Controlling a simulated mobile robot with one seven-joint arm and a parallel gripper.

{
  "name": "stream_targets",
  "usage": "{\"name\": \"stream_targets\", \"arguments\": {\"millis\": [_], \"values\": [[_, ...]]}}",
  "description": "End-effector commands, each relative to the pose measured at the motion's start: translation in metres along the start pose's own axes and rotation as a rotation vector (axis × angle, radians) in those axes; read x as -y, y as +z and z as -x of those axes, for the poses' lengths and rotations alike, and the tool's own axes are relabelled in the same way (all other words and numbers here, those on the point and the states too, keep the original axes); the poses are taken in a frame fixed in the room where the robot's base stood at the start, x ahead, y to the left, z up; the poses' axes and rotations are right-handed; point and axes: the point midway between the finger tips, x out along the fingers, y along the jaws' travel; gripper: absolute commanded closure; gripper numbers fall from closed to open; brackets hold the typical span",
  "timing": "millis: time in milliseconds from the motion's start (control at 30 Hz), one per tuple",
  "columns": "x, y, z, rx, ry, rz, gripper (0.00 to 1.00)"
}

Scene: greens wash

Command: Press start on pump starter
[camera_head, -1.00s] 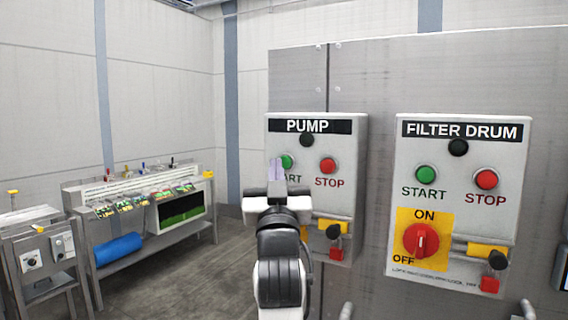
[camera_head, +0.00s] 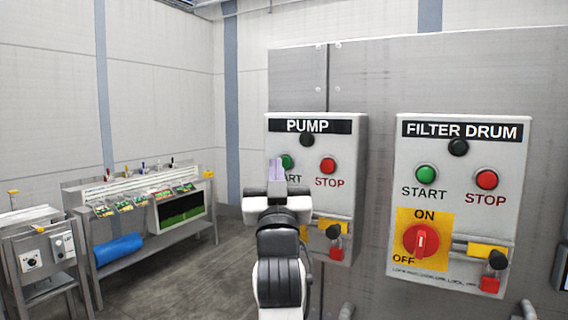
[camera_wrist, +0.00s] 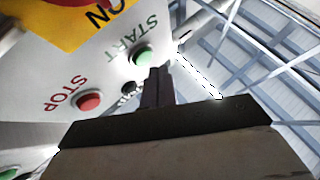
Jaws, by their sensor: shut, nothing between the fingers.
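The pump starter (camera_head: 342,201) is a light grey box labelled PUMP on the steel cabinet. Its green START button (camera_head: 287,161) is partly behind my fingertips, which also cover part of the START label. The red STOP button (camera_head: 328,165) is clear to the right. My gripper (camera_head: 276,170) is shut and empty, pointing at the box. In the wrist view, which looks tilted, the green START button (camera_wrist: 142,57) is beside my fingertips (camera_wrist: 158,72), and the red STOP button (camera_wrist: 89,101) is lower left. I cannot tell whether the fingers touch the green button.
A filter drum starter (camera_head: 463,142) with its own green and red buttons and a red ON/OFF switch (camera_head: 421,240) is to the right. A red padlock (camera_head: 336,250) hangs low on the pump box. Work stations (camera_head: 150,235) stand at the left, with open floor before them.

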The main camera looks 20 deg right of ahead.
Motion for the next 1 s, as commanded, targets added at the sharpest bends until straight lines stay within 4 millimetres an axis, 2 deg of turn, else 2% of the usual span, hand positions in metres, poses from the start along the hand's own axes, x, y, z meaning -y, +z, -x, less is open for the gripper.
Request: {"name": "stream_targets", "arguments": {"millis": [1000], "values": [[-0.0044, 0.0042, -0.006, -0.001, 0.0, 0.0, 1.0]]}}
